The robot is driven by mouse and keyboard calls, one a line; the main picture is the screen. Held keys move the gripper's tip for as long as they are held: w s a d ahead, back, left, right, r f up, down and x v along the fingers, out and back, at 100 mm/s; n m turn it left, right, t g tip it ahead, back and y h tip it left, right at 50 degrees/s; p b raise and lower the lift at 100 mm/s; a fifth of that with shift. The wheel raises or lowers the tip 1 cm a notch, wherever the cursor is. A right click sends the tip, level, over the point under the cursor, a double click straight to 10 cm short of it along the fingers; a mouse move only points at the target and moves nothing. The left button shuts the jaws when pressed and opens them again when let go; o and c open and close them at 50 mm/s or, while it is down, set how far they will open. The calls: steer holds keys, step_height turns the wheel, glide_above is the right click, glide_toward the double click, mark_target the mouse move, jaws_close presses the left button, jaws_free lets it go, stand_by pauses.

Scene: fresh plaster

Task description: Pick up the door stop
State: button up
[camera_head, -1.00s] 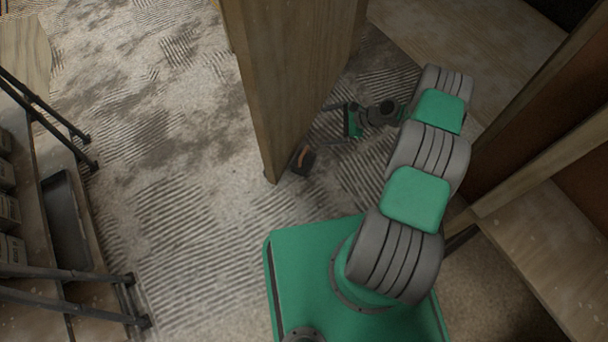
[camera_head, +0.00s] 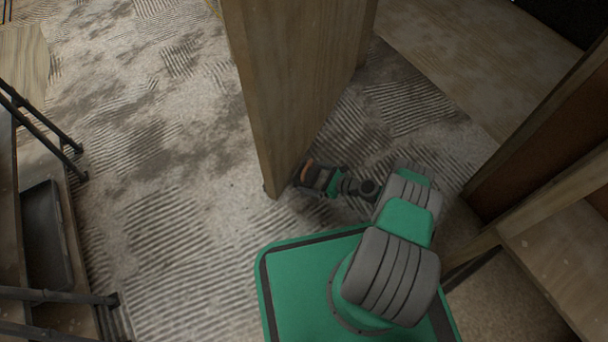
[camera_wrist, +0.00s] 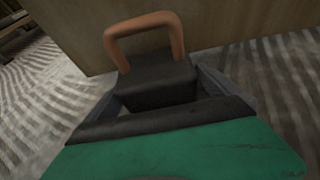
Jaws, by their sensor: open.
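The door stop (camera_wrist: 158,78) is a dark block with a brown loop handle, seen in the wrist view. It sits on the floor against the wooden door (camera_wrist: 85,40). In the head view the door stop (camera_head: 306,170) shows only in part, at the foot of the door (camera_head: 285,90). My gripper (camera_head: 312,177) is low beside it. In the wrist view my gripper (camera_wrist: 160,95) is open, with a finger on each side of the block. Its lower near part is hidden by my gripper's body. I cannot tell whether the fingers touch it.
The ridged floor (camera_head: 170,220) is clear left of the door. A table with a dark tray (camera_head: 45,235) and black legs stands at the left. Wooden framing (camera_head: 550,200) stands close to my arm on the right.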

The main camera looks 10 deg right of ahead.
steer(key=shift+a, duration=0.25)
steer(key=c, duration=0.4)
steer(key=shift+r, duration=0.1)
steer(key=c, duration=1.4)
